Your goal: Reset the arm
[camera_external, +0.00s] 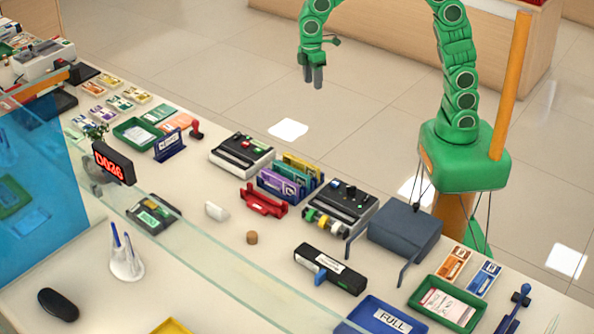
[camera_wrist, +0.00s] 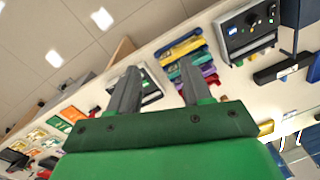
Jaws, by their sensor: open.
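My green arm rises from its green base in the external view and arches over to the left. My gripper (camera_external: 313,76) hangs from its end, fingers pointing down, above the floor behind the counter. In the wrist view my gripper (camera_wrist: 157,90) shows two dark grey fingers set well apart, with nothing held between them. The gripper is open and touches nothing. The counter (camera_external: 215,270) lies in front of and below it.
On the counter stand a control box with buttons (camera_external: 241,155), a second one (camera_external: 341,207), coloured card holders (camera_external: 290,178), a dark blue box (camera_external: 405,227) and a green tray (camera_external: 447,303). A glass partition (camera_external: 225,265) crosses the counter. An orange post (camera_external: 511,85) stands beside my base.

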